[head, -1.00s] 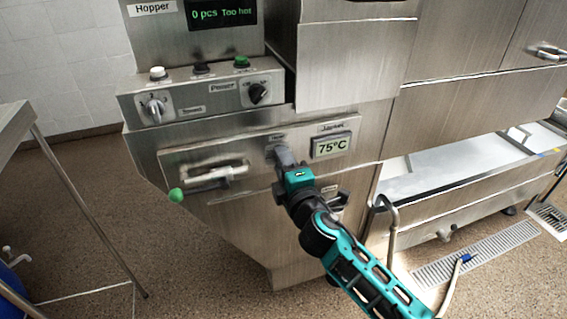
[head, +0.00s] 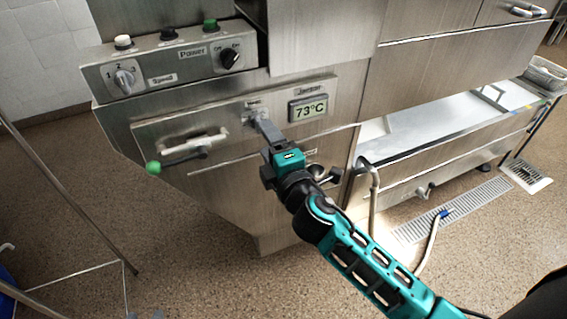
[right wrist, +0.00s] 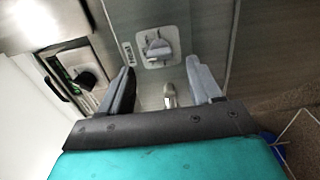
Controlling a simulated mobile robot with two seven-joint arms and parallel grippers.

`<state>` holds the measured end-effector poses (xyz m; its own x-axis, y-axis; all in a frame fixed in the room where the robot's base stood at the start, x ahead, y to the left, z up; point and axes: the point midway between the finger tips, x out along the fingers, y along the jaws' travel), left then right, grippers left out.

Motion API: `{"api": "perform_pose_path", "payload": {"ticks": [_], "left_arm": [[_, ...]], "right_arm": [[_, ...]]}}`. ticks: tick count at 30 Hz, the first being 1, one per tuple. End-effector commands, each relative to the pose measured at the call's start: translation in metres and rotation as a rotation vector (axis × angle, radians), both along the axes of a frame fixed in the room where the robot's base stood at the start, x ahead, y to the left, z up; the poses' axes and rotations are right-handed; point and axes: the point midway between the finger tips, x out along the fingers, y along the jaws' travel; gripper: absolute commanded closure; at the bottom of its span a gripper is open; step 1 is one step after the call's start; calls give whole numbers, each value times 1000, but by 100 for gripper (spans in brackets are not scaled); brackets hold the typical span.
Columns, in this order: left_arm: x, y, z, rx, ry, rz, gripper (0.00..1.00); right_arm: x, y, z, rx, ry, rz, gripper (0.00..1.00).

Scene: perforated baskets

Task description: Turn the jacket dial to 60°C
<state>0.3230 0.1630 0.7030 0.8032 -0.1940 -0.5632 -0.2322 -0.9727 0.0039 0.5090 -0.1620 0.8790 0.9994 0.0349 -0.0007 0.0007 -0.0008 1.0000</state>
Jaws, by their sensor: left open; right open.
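The jacket display (head: 308,108) on the steel front panel reads 73°C in the head view. The jacket dial (head: 252,114) sits left of it on a pale plate, partly behind my fingertips. My right gripper (head: 262,124) is in front of and just below the dial. In the right wrist view, the dial (right wrist: 157,46) has a grey grip on a light square plate. It lies beyond the tips of my open right gripper (right wrist: 160,66), roughly between the fingers and apparently apart from them. My left gripper is in neither view.
The black Power knob (head: 230,57) and the speed selector (head: 124,79) are on the console above. A lever with a green ball (head: 153,168) projects at left. A curved pipe (head: 370,180) stands right of the panel.

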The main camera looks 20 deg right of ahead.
Motion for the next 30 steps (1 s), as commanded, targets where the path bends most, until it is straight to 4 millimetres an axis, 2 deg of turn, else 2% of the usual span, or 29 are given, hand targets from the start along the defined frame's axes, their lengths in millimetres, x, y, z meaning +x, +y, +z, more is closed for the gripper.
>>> {"api": "perform_pose_path", "payload": {"ticks": [1,6,12,18,30], "left_arm": [[0,0,-1,0,-1,0,57],[0,0,-3,-1,0,0,57],[1,-1,-5,-4,2,-1,57],[1,-3,-4,-6,0,-3,57],[1,-4,-3,-7,0,-5,57]], "right_arm": [[-12,-1,-2,0,3,0,36],[-44,-2,-2,0,3,-1,36],[-70,-2,-1,0,1,0,36],[-79,-3,0,-1,-1,-1,36],[-80,-3,0,-1,-1,-1,36]]}}
